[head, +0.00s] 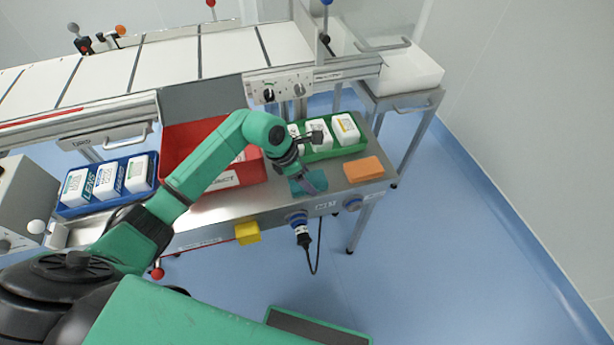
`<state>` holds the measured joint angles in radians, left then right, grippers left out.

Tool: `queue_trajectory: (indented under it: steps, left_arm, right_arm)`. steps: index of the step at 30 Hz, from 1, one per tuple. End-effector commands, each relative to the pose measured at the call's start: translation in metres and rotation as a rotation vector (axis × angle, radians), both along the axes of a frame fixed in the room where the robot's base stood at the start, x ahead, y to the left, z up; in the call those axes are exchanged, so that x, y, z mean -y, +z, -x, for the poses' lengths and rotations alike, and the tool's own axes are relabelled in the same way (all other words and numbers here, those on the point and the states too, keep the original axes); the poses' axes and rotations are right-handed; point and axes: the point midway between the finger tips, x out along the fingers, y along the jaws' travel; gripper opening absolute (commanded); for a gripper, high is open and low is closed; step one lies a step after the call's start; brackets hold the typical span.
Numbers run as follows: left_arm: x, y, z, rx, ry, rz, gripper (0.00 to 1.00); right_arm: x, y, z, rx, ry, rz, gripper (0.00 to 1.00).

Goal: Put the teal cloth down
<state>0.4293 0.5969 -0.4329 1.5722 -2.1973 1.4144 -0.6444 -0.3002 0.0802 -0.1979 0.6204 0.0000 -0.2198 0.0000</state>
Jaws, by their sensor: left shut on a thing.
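The teal cloth (297,188) is at the front of the metal bench, between the red bin and an orange block. My left arm comes in from the left and reaches over the red bin. My left gripper (311,183) points down and is shut on the cloth, partly covering it. The cloth is at or just above the bench top; I cannot tell whether it touches. My right gripper is not in view.
The red bin (178,150) is left of the cloth. A green tray (352,149) with white packs is behind it, the orange block (363,169) to its right. A blue tray (70,211) stands far left. A yellow block (247,233) is at the bench's front edge.

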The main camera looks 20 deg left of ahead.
Motion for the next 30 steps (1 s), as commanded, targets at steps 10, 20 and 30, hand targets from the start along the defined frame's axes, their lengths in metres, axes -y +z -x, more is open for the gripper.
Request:
queue_trajectory:
  steps: [10, 20, 30]
  left_arm:
    - [0.000, 0.000, -0.001, 0.002, -0.001, 0.001, 1.00]
    - [-0.003, 0.008, 0.000, 0.003, -0.001, 0.000, 1.00]
    - [-0.032, 0.087, 0.018, 0.007, -0.001, -0.003, 1.00]
  right_arm:
    - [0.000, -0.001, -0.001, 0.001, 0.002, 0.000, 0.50]
    - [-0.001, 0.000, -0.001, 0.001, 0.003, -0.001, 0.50]
    - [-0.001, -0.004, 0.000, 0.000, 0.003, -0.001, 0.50]
